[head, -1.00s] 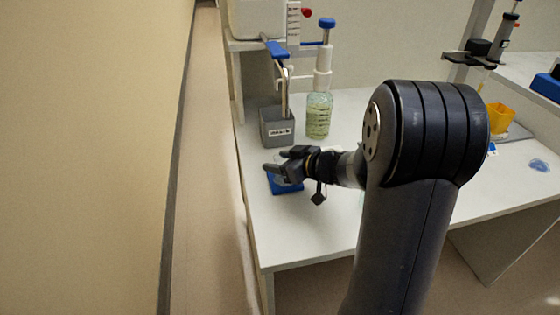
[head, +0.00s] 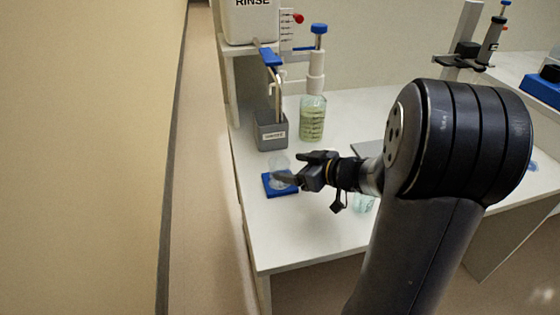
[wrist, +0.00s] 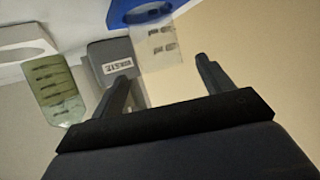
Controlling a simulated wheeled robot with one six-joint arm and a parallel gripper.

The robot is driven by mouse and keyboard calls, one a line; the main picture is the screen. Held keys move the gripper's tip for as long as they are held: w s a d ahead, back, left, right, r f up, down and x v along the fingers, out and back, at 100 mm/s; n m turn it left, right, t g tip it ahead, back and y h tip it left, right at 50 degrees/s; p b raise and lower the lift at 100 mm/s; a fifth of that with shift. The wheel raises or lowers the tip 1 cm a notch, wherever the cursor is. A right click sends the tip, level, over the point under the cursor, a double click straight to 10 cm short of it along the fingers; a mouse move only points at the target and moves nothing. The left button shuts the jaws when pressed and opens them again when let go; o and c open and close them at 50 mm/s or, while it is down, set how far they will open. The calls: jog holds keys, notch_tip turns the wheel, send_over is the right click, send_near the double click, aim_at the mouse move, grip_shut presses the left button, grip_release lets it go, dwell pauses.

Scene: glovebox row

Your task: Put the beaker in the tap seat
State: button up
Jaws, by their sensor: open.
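The clear beaker (head: 279,171) stands on the blue tap seat (head: 268,187) near the left edge of the bench. In the wrist view the beaker (wrist: 158,46) looks upright against the blue seat (wrist: 118,14), with the picture turned over. My gripper (head: 300,169) is open just right of the beaker in the head view. In the wrist view my two fingers (wrist: 163,75) are spread, with the beaker ahead of their tips and nothing held between them. One finger covers part of the beaker and seat in the head view.
A grey waste box (head: 271,131) stands behind the seat, beside a bottle of greenish liquid (head: 312,120). The rinse container (head: 252,22) with its blue tap (head: 270,58) is above. Another clear vessel (head: 363,204) is partly hidden behind my arm. The front left bench is clear.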

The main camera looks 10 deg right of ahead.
jog(key=shift+p+v, duration=0.45)
jog(key=shift+v, duration=2)
